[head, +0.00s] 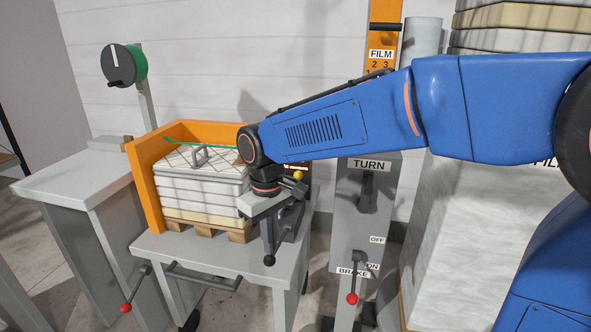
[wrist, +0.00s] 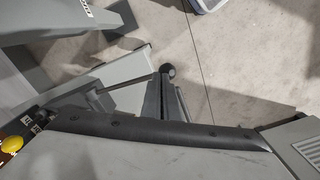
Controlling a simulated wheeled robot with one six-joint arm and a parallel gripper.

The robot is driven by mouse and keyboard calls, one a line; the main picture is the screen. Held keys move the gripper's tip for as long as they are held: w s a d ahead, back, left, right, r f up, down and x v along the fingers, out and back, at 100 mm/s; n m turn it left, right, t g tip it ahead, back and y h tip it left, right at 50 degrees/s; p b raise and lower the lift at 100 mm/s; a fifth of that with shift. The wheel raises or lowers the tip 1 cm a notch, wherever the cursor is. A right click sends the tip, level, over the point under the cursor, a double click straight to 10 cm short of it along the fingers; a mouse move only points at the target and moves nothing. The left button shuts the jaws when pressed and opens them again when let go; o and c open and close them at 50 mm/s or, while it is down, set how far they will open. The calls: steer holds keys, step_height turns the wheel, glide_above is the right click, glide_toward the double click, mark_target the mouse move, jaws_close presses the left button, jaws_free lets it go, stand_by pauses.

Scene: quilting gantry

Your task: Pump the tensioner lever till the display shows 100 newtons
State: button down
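My gripper (head: 268,238) hangs pointing down over the right end of the grey table, beside a dark device. A black ball knob (head: 269,260) shows right at its fingertips and appears to be the lever's end. The wrist view shows the same knob (wrist: 168,71) just past the fingers (wrist: 166,98), in line with them. How tightly the fingers sit around the lever's shaft is unclear. A yellow knob (head: 298,175) stands on the device behind my gripper and shows at the left edge of the wrist view (wrist: 12,144). The display cannot be seen or read in either view.
An orange frame (head: 148,185) holds a strapped stack (head: 200,190) on a pallet. Red-knobbed levers hang at the table's left (head: 126,307) and by the BRAKE label (head: 352,298). A TURN post (head: 367,215) stands right. A green reel (head: 134,65) is at the back left.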

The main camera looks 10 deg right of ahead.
steer(key=shift+s+f, duration=0.1)
steer(key=shift+f, duration=0.25)
steer(key=shift+a+f, duration=0.1)
steer(key=shift+f, duration=0.4)
step_height(320, 180, up, 17)
stand_by(1.9)
steer(key=s+d+f+m+t, duration=0.1)
steer(key=s+d+f+m, duration=0.1)
steer(key=s+d+f, duration=0.3)
steer(key=s+d+f+m+t, duration=0.2)
steer(key=s+d+f, duration=0.3)
steer(key=d, duration=0.8)
steer(key=s+d+f+m+t, duration=0.1)
steer(key=s+d+f+m, duration=0.3)
steer(key=d, duration=0.6)
steer(key=s+f, duration=0.2)
steer(key=s, duration=0.1)
steer(key=shift+s+t, duration=0.35)
steer(key=shift+t, duration=0.05)
steer(key=shift+d+r, duration=0.1)
stand_by(0.4)
